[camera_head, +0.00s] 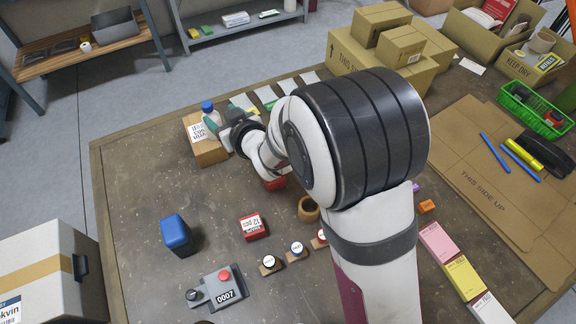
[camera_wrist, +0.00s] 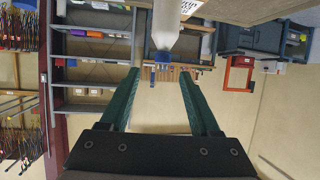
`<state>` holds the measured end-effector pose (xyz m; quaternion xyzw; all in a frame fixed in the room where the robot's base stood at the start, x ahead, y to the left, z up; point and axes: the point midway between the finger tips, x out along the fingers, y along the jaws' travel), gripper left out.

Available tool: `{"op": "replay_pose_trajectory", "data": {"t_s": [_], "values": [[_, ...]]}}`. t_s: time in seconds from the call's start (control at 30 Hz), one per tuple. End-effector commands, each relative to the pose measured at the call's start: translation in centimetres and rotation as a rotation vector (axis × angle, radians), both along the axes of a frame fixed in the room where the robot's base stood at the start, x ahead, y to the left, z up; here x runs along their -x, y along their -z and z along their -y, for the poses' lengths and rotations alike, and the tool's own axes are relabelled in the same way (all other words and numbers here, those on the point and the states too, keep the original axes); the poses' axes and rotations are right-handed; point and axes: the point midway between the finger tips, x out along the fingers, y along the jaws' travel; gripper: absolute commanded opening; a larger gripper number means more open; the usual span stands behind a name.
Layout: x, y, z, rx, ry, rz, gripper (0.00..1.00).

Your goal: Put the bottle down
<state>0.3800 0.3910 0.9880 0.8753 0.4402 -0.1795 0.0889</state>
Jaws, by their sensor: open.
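The bottle (camera_head: 211,114) is pale with a blue cap and stands upright at the far left of the table, at the cardboard box (camera_head: 209,153). I cannot tell whether it rests on the box or just behind it. My gripper (camera_head: 222,125) is beside the bottle, its green fingers partly overlapping the bottle's outline. In the wrist view, which is upside down, the bottle (camera_wrist: 166,24) hangs from the top edge with its cap near the fingertips. My gripper (camera_wrist: 160,74) is open there, with a wide gap between its fingers. Contact cannot be made out.
A blue container (camera_head: 177,235), a red-and-white box (camera_head: 253,227) and a grey device (camera_head: 222,289) stand on the near left table. Stacked cartons (camera_head: 380,55) stand at the back. A green basket (camera_head: 534,112) and flat cardboard (camera_head: 480,180) lie right. The left table middle is clear.

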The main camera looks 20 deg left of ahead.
Motion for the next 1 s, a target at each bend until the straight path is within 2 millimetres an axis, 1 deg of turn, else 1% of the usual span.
{"op": "replay_pose_trajectory", "data": {"t_s": [0.07, 0.1, 0.13, 0.17, 0.2, 0.23, 0.27, 0.3, 0.33, 0.37, 0.4, 0.43, 0.5, 0.53, 0.6, 0.7, 1.0], "values": [[-1.5, -0.8, 3.2, 0.036, 0.093, -0.045, 0.63], [-2.5, -1.4, 6.7, 0.076, 0.186, -0.100, 0.63], [-2.9, -1.8, 10.1, 0.112, 0.273, -0.157, 0.63], [-2.8, -2.2, 14.0, 0.149, 0.368, -0.226, 0.63], [-1.7, -2.5, 19.3, 0.196, 0.501, -0.339, 0.63], [-0.1, -2.7, 23.1, 0.224, 0.597, -0.430, 0.63], [2.0, -2.8, 26.4, 0.247, 0.684, -0.525, 0.63], [5.4, -3.0, 30.1, 0.265, 0.790, -0.654, 0.63], [8.2, -3.0, 32.2, 0.270, 0.860, -0.752, 0.63], [10.9, -3.1, 33.8, 0.268, 0.920, -0.845, 0.63], [14.5, -3.3, 35.1, 0.259, 0.986, -0.961, 0.63], [16.8, -3.4, 35.7, 0.248, 1.026, -1.039, 0.63], [21.2, -3.7, 36.2, 0.216, 1.088, -1.187, 0.63], [22.5, -3.8, 36.1, 0.205, 1.105, -1.233, 0.63], [24.5, -4.0, 35.9, 0.186, 1.127, -1.306, 0.63], [25.3, -4.0, 35.7, 0.179, 1.135, -1.340, 0.63], [25.2, -4.1, 35.7, 0.179, 1.133, -1.338, 0.63]]}}
